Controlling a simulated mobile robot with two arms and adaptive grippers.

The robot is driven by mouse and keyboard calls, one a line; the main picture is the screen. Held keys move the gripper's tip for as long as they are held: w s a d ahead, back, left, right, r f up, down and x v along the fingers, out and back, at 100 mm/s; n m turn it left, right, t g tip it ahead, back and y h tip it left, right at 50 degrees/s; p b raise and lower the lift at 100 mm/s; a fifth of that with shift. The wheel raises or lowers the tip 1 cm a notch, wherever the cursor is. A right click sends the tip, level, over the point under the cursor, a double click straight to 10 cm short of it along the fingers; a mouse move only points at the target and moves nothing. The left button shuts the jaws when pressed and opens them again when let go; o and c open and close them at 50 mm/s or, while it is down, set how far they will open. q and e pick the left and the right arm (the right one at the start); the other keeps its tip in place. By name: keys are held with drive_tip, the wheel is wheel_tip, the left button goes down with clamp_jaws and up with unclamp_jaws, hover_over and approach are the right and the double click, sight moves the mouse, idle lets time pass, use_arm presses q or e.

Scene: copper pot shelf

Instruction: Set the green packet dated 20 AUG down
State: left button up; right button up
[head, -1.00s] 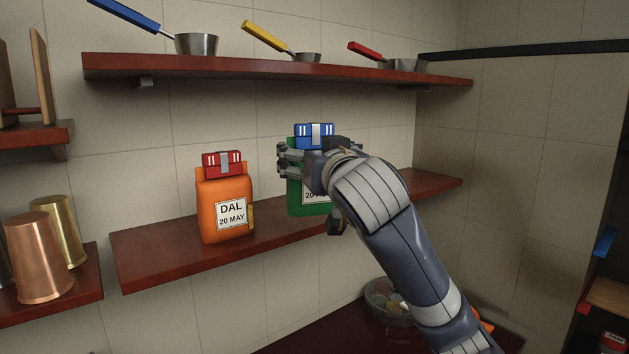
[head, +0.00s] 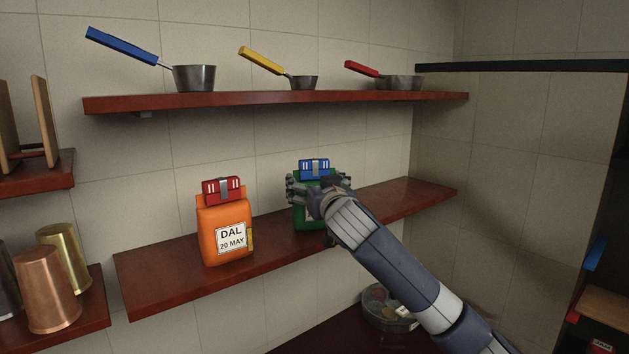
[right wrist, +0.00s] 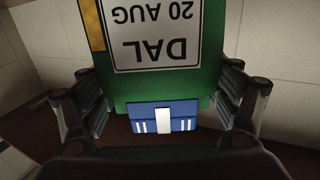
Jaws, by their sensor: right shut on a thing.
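The green packet (head: 300,217) has a blue clip (head: 314,168) on top and stands upright at the middle shelf (head: 190,276). My right gripper (head: 318,196) is shut around its sides and hides most of its front in the head view. I cannot tell whether its base touches the shelf. In the right wrist view the packet (right wrist: 221,70) appears upside down, its label (right wrist: 155,35) reading DAL 20 AUG, between the two fingers. My left gripper is not in view.
An orange packet (head: 222,217) labelled DAL 20 MAY, with a red clip, stands to the left on the same shelf. Bare shelf lies between the packets and at the right. Metal cups (head: 47,290) stand at lower left.

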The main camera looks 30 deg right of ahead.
drive_tip(key=shift+a+f, duration=0.1)
drive_tip(key=shift+f, duration=0.15)
drive_tip(key=o, duration=1.8)
drive_tip(key=shift+c, duration=0.2)
drive_tip(key=shift+s, duration=0.1)
use_arm(q)
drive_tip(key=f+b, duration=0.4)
drive_tip(key=b, duration=0.1)
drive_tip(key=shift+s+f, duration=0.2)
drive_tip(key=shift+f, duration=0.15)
use_arm(e)
drive_tip(key=v, duration=1.2)
drive_tip(key=shift+r, duration=0.15)
